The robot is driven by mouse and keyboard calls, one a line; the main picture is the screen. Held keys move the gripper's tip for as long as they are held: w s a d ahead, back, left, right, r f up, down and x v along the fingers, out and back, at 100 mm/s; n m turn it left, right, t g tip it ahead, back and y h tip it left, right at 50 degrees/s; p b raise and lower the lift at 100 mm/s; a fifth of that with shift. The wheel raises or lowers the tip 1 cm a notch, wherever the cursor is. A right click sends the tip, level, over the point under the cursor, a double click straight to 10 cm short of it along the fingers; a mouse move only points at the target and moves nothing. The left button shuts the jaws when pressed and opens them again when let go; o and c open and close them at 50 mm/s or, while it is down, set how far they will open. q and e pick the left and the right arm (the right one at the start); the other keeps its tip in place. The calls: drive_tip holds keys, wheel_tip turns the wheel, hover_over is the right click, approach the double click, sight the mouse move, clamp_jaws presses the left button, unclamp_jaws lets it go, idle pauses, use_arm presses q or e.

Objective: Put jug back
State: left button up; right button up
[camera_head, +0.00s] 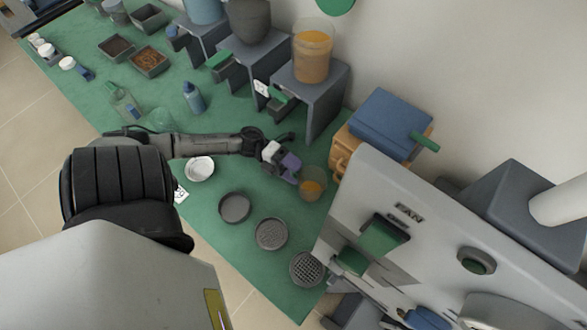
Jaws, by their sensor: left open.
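A small clear jug (312,185) with orange contents stands on the green bench top, close to the grey machine. My left gripper (288,172) reaches in from the left, low over the bench. It is open, with its fingertips just left of the jug. I cannot tell whether they touch it. My right gripper is not in view.
Grey stands (310,85) line the wall, one bearing a large clear container (313,52) of orange material. Round dishes and sieves (271,234) lie along the front edge. A large grey machine (450,240) blocks the right side. Bottles (194,97) stand behind my arm.

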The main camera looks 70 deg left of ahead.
use_arm(q)
drive_tip(key=shift+a+r, duration=0.1)
drive_tip(key=shift+r, duration=0.05)
drive_tip(key=v, duration=1.1)
drive_tip(key=shift+s+a, duration=0.3)
